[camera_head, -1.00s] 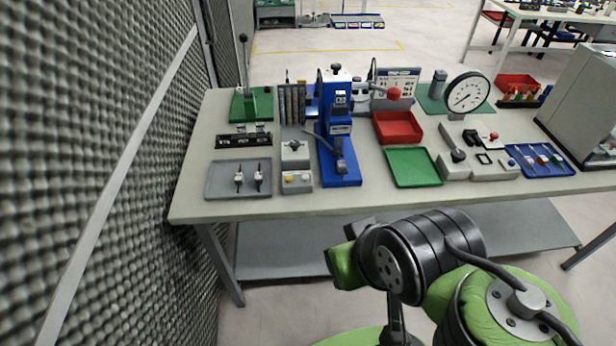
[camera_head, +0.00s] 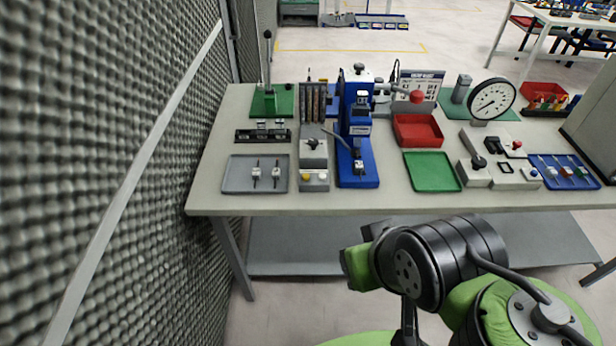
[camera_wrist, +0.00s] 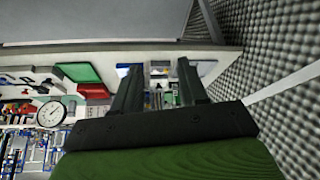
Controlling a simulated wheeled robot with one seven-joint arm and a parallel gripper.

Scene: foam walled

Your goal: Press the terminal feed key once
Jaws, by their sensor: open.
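A small grey box (camera_head: 314,180) with a yellow button (camera_head: 306,178) and a white button (camera_head: 322,178) sits near the front edge of the bench. Behind it stand a grey box with a dark knob (camera_head: 314,150) and a rack of upright strips (camera_head: 312,103). I cannot read any label that marks the feed key. My gripper (camera_wrist: 158,82) shows in the wrist view with two dark fingers apart and nothing between them. In the head view my arm is in front of the bench, low and to the right of the button box, apart from it; the fingertips cannot be made out there.
A blue press (camera_head: 358,125) stands right of the button box. A grey tray (camera_head: 238,178) with two small parts lies left. A green tray (camera_head: 432,172), red bin (camera_head: 418,130) and dial gauge (camera_head: 492,99) are farther right. A textured foam wall (camera_head: 80,170) runs along the left.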

